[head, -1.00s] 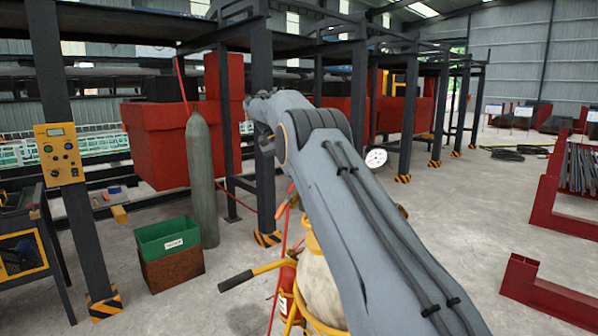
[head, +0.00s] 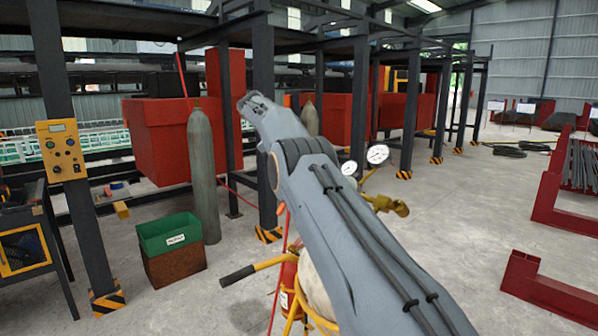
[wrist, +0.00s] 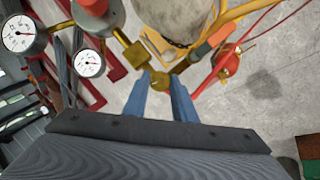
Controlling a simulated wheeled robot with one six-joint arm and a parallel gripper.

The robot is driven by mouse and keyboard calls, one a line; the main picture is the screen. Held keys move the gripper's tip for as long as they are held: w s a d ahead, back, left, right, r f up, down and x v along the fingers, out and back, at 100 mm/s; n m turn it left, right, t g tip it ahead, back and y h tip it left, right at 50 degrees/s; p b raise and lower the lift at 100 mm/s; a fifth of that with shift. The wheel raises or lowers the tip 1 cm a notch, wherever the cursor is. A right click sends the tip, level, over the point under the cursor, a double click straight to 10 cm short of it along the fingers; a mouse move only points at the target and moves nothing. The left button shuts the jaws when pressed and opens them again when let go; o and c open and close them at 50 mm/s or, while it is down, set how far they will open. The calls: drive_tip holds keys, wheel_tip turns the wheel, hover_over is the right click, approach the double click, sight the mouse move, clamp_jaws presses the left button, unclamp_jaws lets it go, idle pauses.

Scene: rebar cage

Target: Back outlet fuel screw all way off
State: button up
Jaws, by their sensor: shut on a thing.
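In the wrist view the two blue fingers of my gripper (wrist: 163,84) are closed on a small brass screw (wrist: 159,82). The screw is in front of the pale cylinder (wrist: 175,20), near a brass fitting (wrist: 132,52) of the regulator. I cannot tell whether its thread is engaged. A white dial gauge (wrist: 18,33) and a second gauge (wrist: 89,64) stand to the left, with a red knob (wrist: 93,5) above. In the head view my arm hides the gripper and the screw; the gauges (head: 377,154) and a brass part (head: 392,205) show right of the arm.
The yellow cart handle (head: 262,267) and a red cylinder (head: 289,275) are beside the pale cylinder. Hoses and a red fitting (wrist: 229,62) hang to the right in the wrist view. A green crate (head: 170,236) and a grey cylinder (head: 201,175) stand to the left.

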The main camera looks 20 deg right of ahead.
drive_tip(key=o, duration=1)
drive_tip(key=shift+o, duration=0.2)
drive_tip(key=shift+r+m, duration=0.1)
drive_tip(key=shift+m, duration=0.2)
